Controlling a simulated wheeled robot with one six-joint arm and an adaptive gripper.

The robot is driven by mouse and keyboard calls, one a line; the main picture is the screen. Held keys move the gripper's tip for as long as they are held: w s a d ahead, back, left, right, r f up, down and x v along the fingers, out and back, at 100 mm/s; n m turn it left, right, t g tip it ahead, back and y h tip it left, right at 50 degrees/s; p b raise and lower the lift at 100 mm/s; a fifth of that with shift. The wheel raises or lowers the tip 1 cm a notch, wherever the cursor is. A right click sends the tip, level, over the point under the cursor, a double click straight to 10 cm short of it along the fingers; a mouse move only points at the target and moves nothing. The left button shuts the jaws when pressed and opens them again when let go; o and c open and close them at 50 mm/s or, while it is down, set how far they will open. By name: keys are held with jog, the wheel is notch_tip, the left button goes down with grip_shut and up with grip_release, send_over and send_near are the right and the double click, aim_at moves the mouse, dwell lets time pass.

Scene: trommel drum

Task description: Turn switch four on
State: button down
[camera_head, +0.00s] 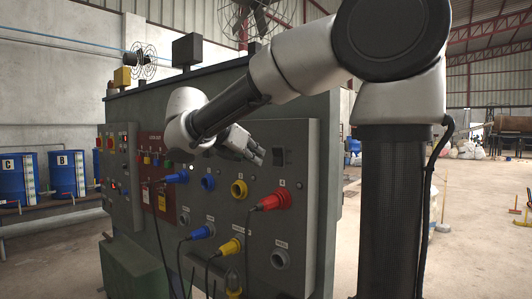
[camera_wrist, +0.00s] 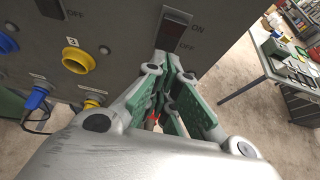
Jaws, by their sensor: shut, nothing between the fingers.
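The switch above the socket marked 4 shows in the head view as a dark rocker (camera_head: 281,157) at the panel's upper right. In the wrist view a dark reddish rocker switch (camera_wrist: 177,27) has ON printed beside its top and OFF beside its bottom. I cannot tell which way it is set. My gripper (camera_head: 257,156) is shut and empty, just left of that switch in the head view. In the wrist view my gripper (camera_wrist: 173,62) is just below the switch; contact is not clear.
A red plug (camera_head: 275,200) sits in the socket below the switch. A yellow socket (camera_wrist: 77,60) marked 3 is to the left. Blue and yellow plugs with hanging cables are lower on the grey panel (camera_head: 300,240). A table (camera_wrist: 262,70) stands to the right in the wrist view.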

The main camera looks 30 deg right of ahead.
aim_at(275, 151)
jog(key=d, duration=0.1)
jog(key=w+d, duration=0.1)
jog(key=d, duration=0.2)
jog(key=shift+w+d+r, duration=0.25)
jog(key=shift+w+r, duration=0.05)
jog(key=shift+r, duration=0.05)
jog(key=shift+w+d+r+g+y, duration=0.15)
jog(key=shift+d+r+g+y, duration=0.15)
jog(key=shift+d+r+y, duration=0.15)
jog(key=shift+w+d+r+y, duration=0.15)
jog(key=shift+d+r+y, duration=0.2)
jog(key=shift+y, duration=0.4)
jog(key=shift+r, duration=0.1)
jog(key=shift+r, duration=0.7)
